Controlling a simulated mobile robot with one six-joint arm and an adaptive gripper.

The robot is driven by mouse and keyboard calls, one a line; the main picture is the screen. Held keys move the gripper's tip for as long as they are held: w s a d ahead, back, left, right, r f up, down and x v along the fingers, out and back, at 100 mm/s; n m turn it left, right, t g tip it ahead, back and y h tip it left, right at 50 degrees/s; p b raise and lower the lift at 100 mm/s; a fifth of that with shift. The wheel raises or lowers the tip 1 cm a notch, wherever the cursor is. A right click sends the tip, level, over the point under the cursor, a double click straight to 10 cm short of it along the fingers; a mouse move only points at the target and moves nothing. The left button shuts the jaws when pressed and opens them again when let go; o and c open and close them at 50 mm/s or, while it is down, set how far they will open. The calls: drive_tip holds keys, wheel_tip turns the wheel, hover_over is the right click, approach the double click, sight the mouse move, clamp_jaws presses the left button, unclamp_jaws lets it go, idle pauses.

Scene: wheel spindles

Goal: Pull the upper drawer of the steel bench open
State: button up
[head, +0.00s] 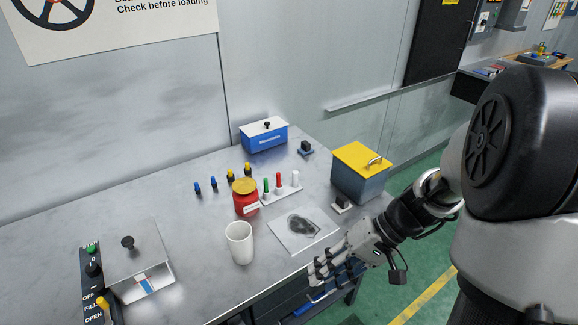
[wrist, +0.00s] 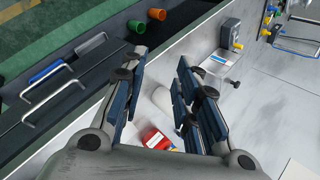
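The steel bench (head: 190,290) has a grey top, and my gripper (head: 320,273) is at its front edge, right of the white cup. In the wrist view, the gripper (wrist: 158,95) has its fingers spread with a gap and nothing clearly held between them. Two silver bar handles show on the dark bench front at left: the one nearer the top edge (wrist: 52,108), seemingly the upper drawer's, and one farther out (wrist: 78,47). Both are apart from the fingers. The drawer fronts look closed, as far as I can tell; the head view mostly hides them.
A yellow-lidded box (head: 361,170) stands at the right end. Orange (wrist: 157,14) and green (wrist: 136,26) round parts project beside the bench front.

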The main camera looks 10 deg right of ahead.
drive_tip(key=d+f+m+t+h+p, duration=0.1)
drive_tip(key=d+f+m+t+p, duration=0.1)
drive_tip(key=d+f+m+t, duration=0.5)
drive_tip(key=d+f+m+t+h+p, duration=0.15)
drive_tip(key=d+f, duration=0.25)
drive_tip(key=f, duration=0.6)
drive_tip(key=d+f+m+t+p, duration=0.25)
drive_tip(key=d+f+t, duration=0.3)
drive_tip(key=f, duration=0.35)
drive_tip(key=b+x, duration=0.3)
drive_tip(key=x, duration=1.3)
drive_tip(key=shift+w+d, duration=0.1)
drive_tip(key=shift+w, duration=0.25)
drive_tip(key=shift+c, duration=0.5)
clamp_jaws()
